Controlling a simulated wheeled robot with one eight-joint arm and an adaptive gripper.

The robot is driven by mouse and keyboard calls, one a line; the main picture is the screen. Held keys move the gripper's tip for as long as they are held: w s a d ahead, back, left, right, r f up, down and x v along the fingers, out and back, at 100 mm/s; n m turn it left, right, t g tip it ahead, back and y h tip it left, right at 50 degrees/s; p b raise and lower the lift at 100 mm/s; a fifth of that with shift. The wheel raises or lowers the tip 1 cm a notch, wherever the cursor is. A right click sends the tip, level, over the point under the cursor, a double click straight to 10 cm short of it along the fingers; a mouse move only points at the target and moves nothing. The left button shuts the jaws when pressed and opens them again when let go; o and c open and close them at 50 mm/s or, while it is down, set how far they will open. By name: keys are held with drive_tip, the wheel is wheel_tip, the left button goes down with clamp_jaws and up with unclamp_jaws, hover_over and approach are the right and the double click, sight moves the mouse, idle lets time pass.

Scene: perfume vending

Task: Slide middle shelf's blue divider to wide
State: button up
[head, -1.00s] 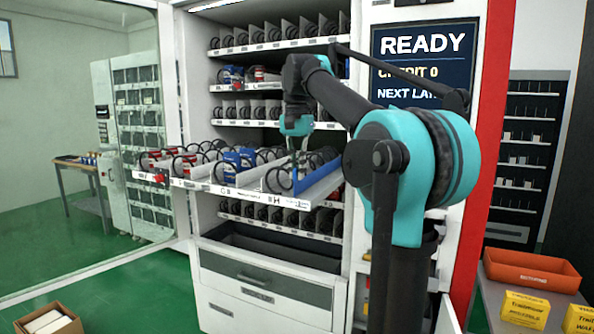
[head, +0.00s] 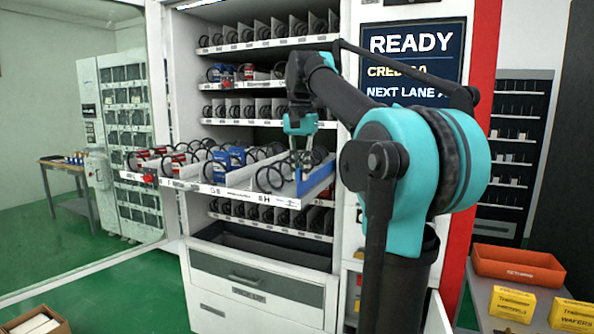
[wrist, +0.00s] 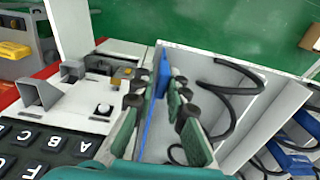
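The middle shelf (head: 235,194) is pulled out of the vending machine, with several coil lanes on it. The blue divider (head: 319,180) stands upright at the shelf's right end; it also shows edge-on in the wrist view (wrist: 164,75). A wide lane with a black coil lies beside it. My gripper (head: 300,155) points down over the right end of the shelf. In the wrist view my gripper (wrist: 157,92) has its fingers apart, one on each side of the divider, with gaps showing. Whether a finger touches it is unclear.
Blue boxes (head: 230,157) and red boxes stand in lanes to the left. The keypad (wrist: 40,140) and machine front lie close beside the shelf. Other shelves sit above and below. An orange bin (head: 515,268) and yellow boxes are at the right.

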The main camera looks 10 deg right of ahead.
drive_tip(key=o, duration=0.4)
drive_tip(key=shift+s+d, duration=0.1)
drive_tip(key=shift+d, duration=0.1)
wheel_tip(320, 180, up, 12)
idle(0.4)
